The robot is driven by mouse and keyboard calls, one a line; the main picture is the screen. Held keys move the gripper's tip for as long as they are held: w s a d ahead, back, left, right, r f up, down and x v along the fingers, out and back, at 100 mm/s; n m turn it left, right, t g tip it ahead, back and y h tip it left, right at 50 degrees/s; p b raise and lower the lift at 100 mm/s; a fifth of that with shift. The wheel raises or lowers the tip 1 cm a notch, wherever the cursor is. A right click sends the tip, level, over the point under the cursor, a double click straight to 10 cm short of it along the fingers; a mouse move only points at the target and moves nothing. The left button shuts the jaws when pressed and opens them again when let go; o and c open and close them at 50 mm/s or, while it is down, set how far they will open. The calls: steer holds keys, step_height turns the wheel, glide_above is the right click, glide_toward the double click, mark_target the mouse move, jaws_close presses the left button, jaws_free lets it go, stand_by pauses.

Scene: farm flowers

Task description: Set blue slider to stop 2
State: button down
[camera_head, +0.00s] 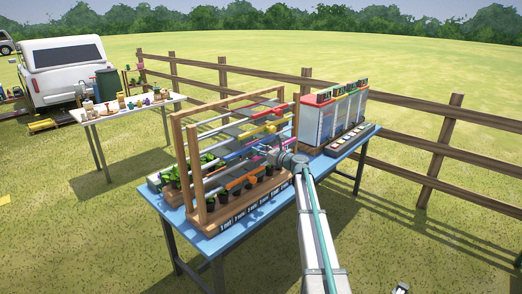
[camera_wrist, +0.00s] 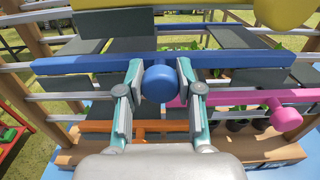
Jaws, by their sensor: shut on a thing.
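The blue slider (camera_wrist: 92,63) is a long blue bar with a round blue knob (camera_wrist: 160,84), in the wrist view; dark grey panels sit along it. My gripper (camera_wrist: 160,74) has one finger on each side of the knob and is shut on it. In the head view, the blue slider (camera_head: 241,153) runs across the wooden rack, and my gripper (camera_head: 278,158) is at the rack's right front. The arm hides part of the rack there. I cannot tell which stop the slider is at.
The wooden rack (camera_head: 206,211) stands on a blue table (camera_head: 217,240). A pink slider knob (camera_wrist: 286,119) is at lower right, an orange bar (camera_wrist: 98,127) below, and a yellow knob (camera_wrist: 283,12) above. Potted plants (camera_head: 211,203) stand low in the rack. A white-and-red unit (camera_head: 312,124) is behind.

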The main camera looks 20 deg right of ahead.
steer(key=c, duration=0.7)
jaws_free()
steer(key=shift+c, duration=0.2)
steer(key=v, duration=1.2)
steer(key=shift+r, duration=0.1)
